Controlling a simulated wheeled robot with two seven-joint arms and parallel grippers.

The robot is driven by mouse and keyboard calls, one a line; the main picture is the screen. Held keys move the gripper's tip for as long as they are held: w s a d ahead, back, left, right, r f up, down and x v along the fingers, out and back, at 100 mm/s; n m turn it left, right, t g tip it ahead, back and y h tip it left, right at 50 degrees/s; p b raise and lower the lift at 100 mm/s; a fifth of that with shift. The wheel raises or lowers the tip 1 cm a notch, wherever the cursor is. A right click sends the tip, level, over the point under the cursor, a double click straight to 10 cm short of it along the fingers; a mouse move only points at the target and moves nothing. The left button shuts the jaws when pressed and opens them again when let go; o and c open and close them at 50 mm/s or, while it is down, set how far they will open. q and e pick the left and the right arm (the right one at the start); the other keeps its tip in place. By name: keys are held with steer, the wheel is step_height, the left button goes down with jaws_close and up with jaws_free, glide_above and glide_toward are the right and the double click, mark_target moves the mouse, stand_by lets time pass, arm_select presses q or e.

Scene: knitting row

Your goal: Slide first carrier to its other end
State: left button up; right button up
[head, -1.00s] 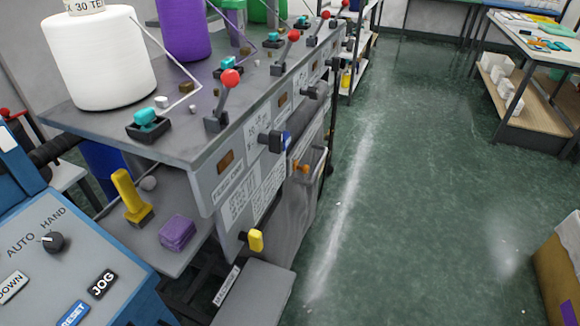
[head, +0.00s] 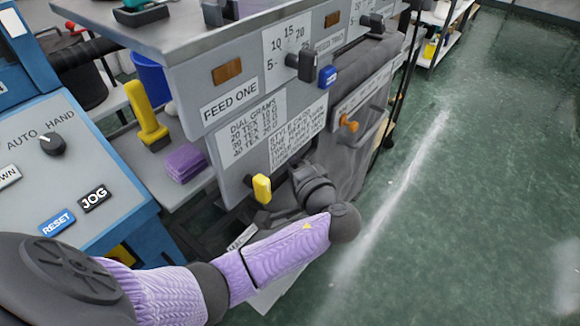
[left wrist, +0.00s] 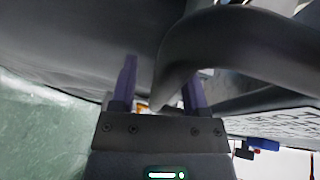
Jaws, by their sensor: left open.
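On the front of the grey knitting machine (head: 262,80), in the head view, are a yellow knob (head: 262,188) low down, a blue-ended dark handle (head: 327,76) and an orange knob (head: 348,123) farther along. I cannot tell which is the first carrier. My left arm reaches to the machine's front below the printed cards; its fingers cannot be made out there. In the left wrist view my left gripper (left wrist: 160,85) is open. A small orange patch (left wrist: 143,106) shows between its fingers; contact is unclear. The blue handle end (left wrist: 262,144) is off to the right. My right gripper is not in view.
Grey fabric (head: 362,150) hangs at the machine's front, close to my arm. A blue control box (head: 85,160) and a shelf with a yellow lever (head: 145,112) and purple pad (head: 184,162) are at left. Green floor (head: 480,200) at right is open.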

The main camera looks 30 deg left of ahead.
arm_select(q)
steer(key=shift+w+a, duration=0.15)
steer(key=shift+a, duration=0.05)
jaws_close()
stand_by(0.6)
steer(key=shift+f, duration=0.1)
stand_by(0.6)
